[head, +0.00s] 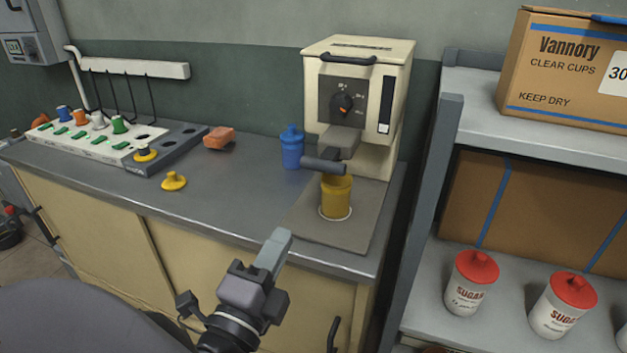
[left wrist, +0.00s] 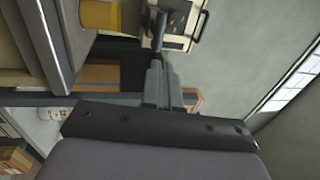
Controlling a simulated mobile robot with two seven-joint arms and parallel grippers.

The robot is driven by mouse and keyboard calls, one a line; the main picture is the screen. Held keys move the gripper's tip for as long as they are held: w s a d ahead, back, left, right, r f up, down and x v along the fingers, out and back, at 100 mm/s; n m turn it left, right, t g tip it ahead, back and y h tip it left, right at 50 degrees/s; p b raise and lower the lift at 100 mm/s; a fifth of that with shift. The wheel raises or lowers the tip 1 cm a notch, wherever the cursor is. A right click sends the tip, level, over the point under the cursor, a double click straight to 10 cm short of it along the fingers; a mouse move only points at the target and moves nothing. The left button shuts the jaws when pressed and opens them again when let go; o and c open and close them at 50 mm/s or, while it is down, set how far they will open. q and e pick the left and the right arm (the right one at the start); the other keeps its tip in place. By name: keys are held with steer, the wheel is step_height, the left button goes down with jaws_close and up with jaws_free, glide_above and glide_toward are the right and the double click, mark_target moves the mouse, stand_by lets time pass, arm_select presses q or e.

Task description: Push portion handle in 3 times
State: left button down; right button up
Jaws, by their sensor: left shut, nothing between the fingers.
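The cream press machine (head: 350,110) stands at the right end of the counter. Its dark portion handle (head: 324,164) sticks out of the front, below the dial. A yellow cup (head: 336,197) stands under the handle on a mat. My left gripper (head: 279,238) is shut and empty, in front of the counter edge, below and left of the handle and apart from it. In the left wrist view, the shut fingers (left wrist: 158,66) point toward the handle (left wrist: 158,32), with the machine (left wrist: 183,20) behind and the yellow cup (left wrist: 100,14) to the left. My right gripper does not show.
A blue bottle (head: 291,147) stands left of the machine. A shelf (head: 541,121) with a box and sugar jars stands at the right. The counter's front middle is clear.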

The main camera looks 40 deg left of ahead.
mark_target(318, 170)
arm_select(q)
steer(key=p+x, duration=0.4)
steer(key=x, duration=0.9)
steer(key=shift+w+p, duration=0.15)
steer(key=shift+p, duration=0.2)
steer(key=shift+w+a, duration=0.1)
steer(key=shift+w, duration=0.15)
steer(key=x, duration=0.3)
steer(key=shift+w+a+f+b, duration=0.1)
steer(key=shift+w+f+b, duration=0.1)
steer(key=shift+w+b, duration=0.15)
steer(key=shift+w+r, duration=0.1)
steer(key=shift+r, duration=0.05)
steer(key=shift+a, duration=0.1)
